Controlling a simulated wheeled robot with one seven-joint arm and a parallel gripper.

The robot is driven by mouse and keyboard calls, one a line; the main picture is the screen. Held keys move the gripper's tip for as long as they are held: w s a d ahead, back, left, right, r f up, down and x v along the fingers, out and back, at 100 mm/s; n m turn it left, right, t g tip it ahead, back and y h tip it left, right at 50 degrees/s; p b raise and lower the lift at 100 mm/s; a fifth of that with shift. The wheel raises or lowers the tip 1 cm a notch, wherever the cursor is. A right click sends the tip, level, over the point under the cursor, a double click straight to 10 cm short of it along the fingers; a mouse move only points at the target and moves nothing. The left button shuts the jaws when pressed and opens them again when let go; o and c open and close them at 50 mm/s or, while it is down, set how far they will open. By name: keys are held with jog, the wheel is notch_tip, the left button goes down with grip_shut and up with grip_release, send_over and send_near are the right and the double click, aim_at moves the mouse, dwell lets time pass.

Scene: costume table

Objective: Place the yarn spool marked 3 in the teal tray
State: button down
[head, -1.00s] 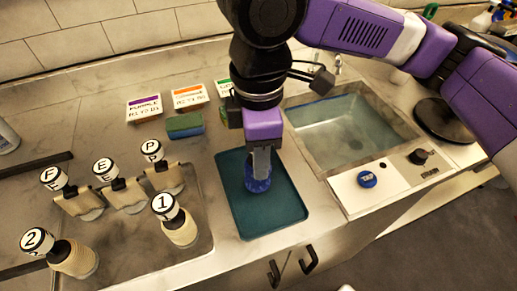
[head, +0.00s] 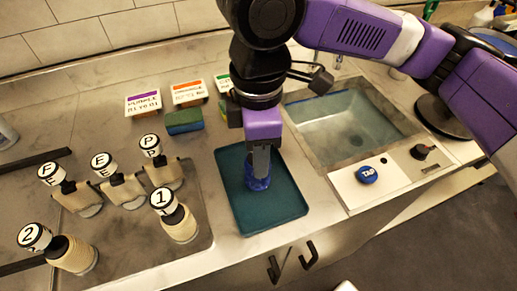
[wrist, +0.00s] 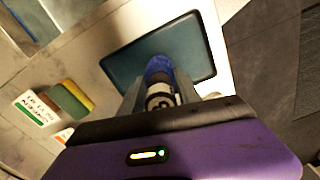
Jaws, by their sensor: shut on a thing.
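The teal tray (head: 270,208) lies flat on the counter left of the sink; it also shows in the wrist view (wrist: 195,50). My gripper (head: 260,172) points down over the tray's middle. It is shut on a blue yarn spool (head: 258,184), which stands about upright within the tray's outline. The spool also shows between the fingers in the wrist view (wrist: 158,70), with a white and black top. Its mark is hidden or too small to read. I cannot tell whether its base touches the tray floor.
Spools marked 1 (head: 176,217) and 2 (head: 68,252) stand on a grey board at left, near holders labelled F, E and P. Labelled boxes (head: 188,93) and a green-blue sponge (head: 184,121) lie behind. The sink (head: 350,125) is at right.

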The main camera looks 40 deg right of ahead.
jog(key=shift+f, duration=0.2)
jog(key=shift+c, duration=1.9)
grip_release()
jog(key=shift+r, duration=0.1)
notch_tip(320, 180, up, 7)
jog(key=p, duration=0.7)
